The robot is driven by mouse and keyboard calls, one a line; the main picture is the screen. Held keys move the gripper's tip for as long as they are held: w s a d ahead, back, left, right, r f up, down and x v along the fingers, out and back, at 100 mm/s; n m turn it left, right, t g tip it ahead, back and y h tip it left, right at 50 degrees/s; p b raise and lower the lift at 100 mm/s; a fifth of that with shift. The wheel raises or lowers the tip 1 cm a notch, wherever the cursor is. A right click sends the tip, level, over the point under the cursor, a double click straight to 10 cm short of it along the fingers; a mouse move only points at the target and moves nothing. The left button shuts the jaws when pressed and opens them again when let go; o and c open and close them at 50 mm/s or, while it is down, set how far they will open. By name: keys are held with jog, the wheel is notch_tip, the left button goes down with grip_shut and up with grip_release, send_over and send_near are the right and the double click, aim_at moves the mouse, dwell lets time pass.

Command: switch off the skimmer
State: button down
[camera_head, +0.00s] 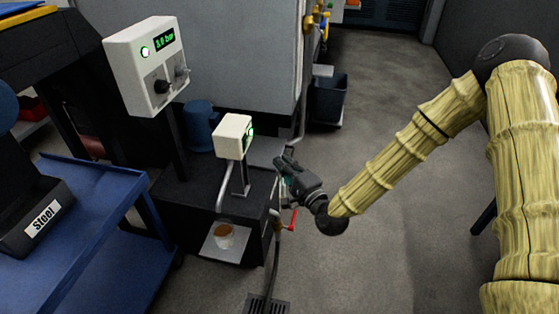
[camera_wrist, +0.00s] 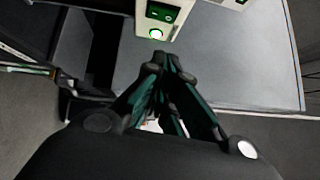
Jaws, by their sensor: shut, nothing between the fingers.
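The skimmer is a small cream box (camera_head: 233,136) on a post, with a bent tube leading down toward a cup of brown liquid (camera_head: 223,236). Green light shows on its right side in the head view. In the wrist view the box (camera_wrist: 142,25) is at the top, with a lit green-ringed lamp and a dark green rocker-like panel above it. My gripper (camera_head: 281,163) is shut and empty, to the right of the box and slightly lower, apart from it. In the wrist view its fingertips (camera_wrist: 164,62) point toward the box, just below the lamp.
A larger white panel (camera_head: 133,55) with a green readout and knobs stands at left. A red-handled valve (camera_head: 294,220) is below my gripper. The floor (camera_head: 380,90) behind my arm is clear.

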aim_at(246, 143)
jog(key=w+a+r, duration=0.1)
jog(key=w+a, duration=0.6)
jog(key=w, duration=0.1)
jog(key=shift+a, duration=0.2)
jog(key=shift+w+r, duration=0.1)
jog(key=shift+w+a+r+n+g+p, duration=0.1)
jog(key=shift+a+r+n+g+p, duration=0.05)
jog(key=shift+a+n+g+p, duration=0.15)
jog(key=shift+d, duration=0.1)
